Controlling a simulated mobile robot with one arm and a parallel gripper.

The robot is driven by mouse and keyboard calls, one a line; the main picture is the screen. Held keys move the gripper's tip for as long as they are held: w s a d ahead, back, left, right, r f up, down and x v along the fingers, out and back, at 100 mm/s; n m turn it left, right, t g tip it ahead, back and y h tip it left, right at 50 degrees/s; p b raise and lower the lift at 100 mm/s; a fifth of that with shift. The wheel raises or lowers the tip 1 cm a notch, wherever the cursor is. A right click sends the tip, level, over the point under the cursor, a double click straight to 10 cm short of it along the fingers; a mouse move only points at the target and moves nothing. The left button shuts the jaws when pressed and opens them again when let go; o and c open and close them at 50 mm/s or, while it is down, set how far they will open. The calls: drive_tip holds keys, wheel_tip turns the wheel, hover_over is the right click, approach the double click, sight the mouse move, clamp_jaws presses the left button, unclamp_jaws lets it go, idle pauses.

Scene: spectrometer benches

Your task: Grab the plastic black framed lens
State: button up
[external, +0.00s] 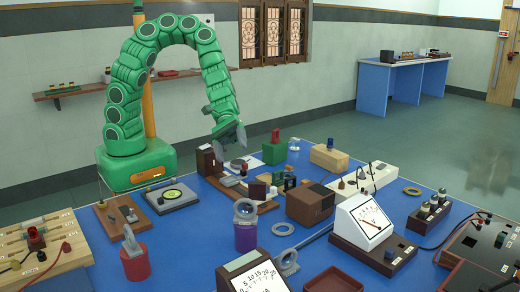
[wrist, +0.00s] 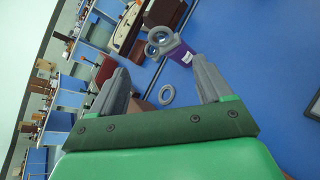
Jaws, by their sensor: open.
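No lens with a clearly black frame stands out, and I cannot tell which one is meant. A round lens in a dark grey frame sits on a purple cylinder (external: 246,236) at the table's front middle; a purple holder with round lenses (wrist: 160,38) shows at the top of the wrist view. A grey ring with a long rod (external: 288,262) lies at the front. My gripper (external: 230,136) is open and empty above the table's back-left part; its spread fingers also show in the wrist view (wrist: 162,84).
The blue table (external: 190,240) is crowded. Flat grey rings (external: 283,229) (external: 411,190) lie on it. A white-faced meter (external: 364,222), a brown box (external: 310,203) and a wooden block (external: 328,158) stand around. Bare blue surface shows around the purple cylinder.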

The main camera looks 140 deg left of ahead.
drive_tip(key=s+a+f+n+y, duration=0.1)
drive_tip(key=a+f+n+y, duration=0.1)
drive_tip(key=a+f+n, duration=0.2)
drive_tip(key=s+a+f+n+t+y, duration=0.1)
drive_tip(key=a+f+n, duration=0.3)
drive_tip(key=a, duration=0.6)
drive_tip(key=s+a+f+n+y, duration=0.3)
drive_tip(key=a+f+n, duration=0.1)
drive_tip(key=a, duration=0.4)
drive_tip(key=shift+s+f+n+y, duration=0.2)
drive_tip(key=shift+f+n+y, duration=0.1)
drive_tip(key=shift+n, duration=0.2)
drive_tip(key=shift+t, duration=0.3)
drive_tip(key=shift+x, duration=3.85)
drive_tip(key=shift+d, duration=0.1)
drive_tip(key=c, duration=1.2)
drive_tip(key=shift+o, duration=0.2)
wheel_tip(320, 180, up, 10)
